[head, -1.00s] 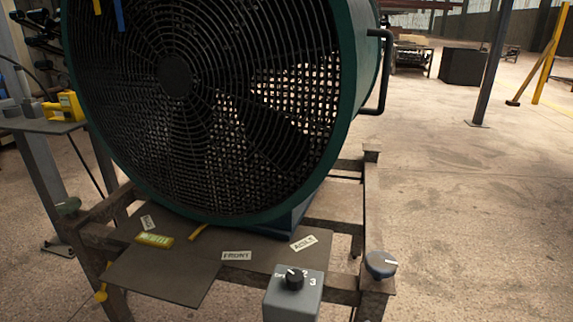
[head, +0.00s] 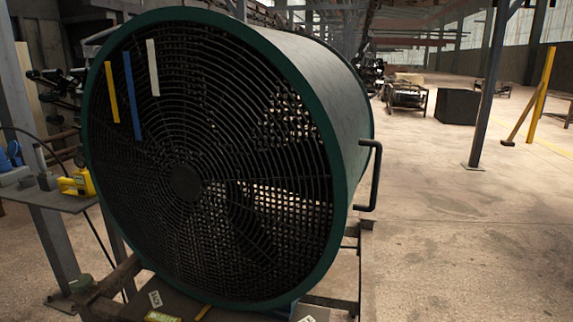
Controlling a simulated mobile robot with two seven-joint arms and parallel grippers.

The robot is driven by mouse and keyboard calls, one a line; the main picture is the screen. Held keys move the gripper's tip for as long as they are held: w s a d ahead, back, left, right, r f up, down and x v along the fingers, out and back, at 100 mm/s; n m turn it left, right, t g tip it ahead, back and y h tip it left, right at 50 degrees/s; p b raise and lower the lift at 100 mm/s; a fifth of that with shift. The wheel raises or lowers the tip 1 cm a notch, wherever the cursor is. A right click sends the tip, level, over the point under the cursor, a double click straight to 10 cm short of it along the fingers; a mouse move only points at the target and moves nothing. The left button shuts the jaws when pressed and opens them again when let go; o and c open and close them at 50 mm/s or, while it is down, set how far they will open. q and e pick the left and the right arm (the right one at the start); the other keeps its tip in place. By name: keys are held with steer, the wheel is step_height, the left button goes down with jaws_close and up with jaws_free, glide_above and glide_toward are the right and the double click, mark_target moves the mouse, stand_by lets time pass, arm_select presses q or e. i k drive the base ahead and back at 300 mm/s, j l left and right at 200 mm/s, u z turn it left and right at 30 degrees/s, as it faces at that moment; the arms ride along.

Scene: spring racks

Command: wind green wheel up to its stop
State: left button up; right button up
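I cannot make out a green wheel for certain in the head view. A small dull green rounded part (head: 81,284) shows low at the left, beside the rack frame; I cannot tell whether it is the wheel. A large drum fan (head: 346,110) with a dark green rim and black grille fills the middle. Yellow, blue and white strips hang at its upper left. Neither of my grippers is in view.
The fan stands on a rusty metal frame (head: 122,275) with labels on its plate. A black bent handle (head: 377,175) sticks out on the fan's right. A side shelf (head: 45,197) holds a yellow tool (head: 77,183). Open floor lies to the right, with a dark post (head: 487,95).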

mark_target(81, 283)
steer(key=u, duration=1.35)
steer(key=i+j+z, duration=0.1)
steer(key=z, duration=0.25)
steer(key=i+j+z, duration=0.1)
steer(key=z, duration=0.3)
steer(key=i+j+z, duration=0.2)
steer(key=j, duration=0.3)
steer(key=j+z, duration=0.15)
steer(key=j, duration=0.3)
steer(key=i+j+z, duration=0.1)
steer(key=j, duration=0.8)
steer(key=i+j+z, duration=0.1)
steer(key=j, duration=0.85)
steer(key=i+j+z, duration=0.1)
steer(key=j, duration=0.85)
